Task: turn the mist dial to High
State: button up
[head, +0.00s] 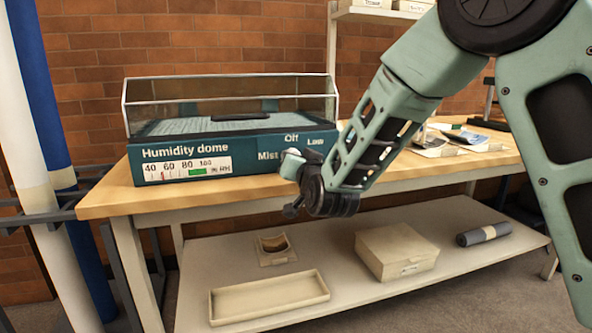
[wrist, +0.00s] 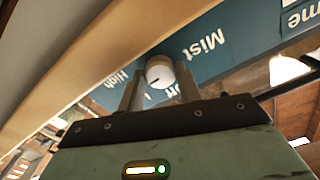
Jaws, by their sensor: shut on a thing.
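The humidity dome (head: 165,142) stands on the bench, a clear cover over a dark teal base. My gripper (wrist: 160,83) is shut on the dial, one finger on each side. A short dark mark shows on the dial's face; the label it points to is unclear.
The wooden bench top (head: 110,198) runs along beneath the dome. Papers (head: 435,143) lie at its right. The lower shelf holds a shallow tray (head: 268,300), a lidded box (head: 396,252) and a dark roll (head: 484,235). Tall rolls stand at the left.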

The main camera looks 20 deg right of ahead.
jog(key=m+b, duration=0.2)
jog(key=m, duration=0.1)
jog(key=shift+f+m+b, duration=0.15)
jog(key=shift+m+b, duration=1.3)
jog(key=shift+m, duration=0.55)
jog(key=o, duration=0.7)
jog(key=shift+r, duration=0.2)
jog(key=s+b, duration=0.2)
jog(key=s, duration=1.5)
jog(key=shift+s, duration=0.25)
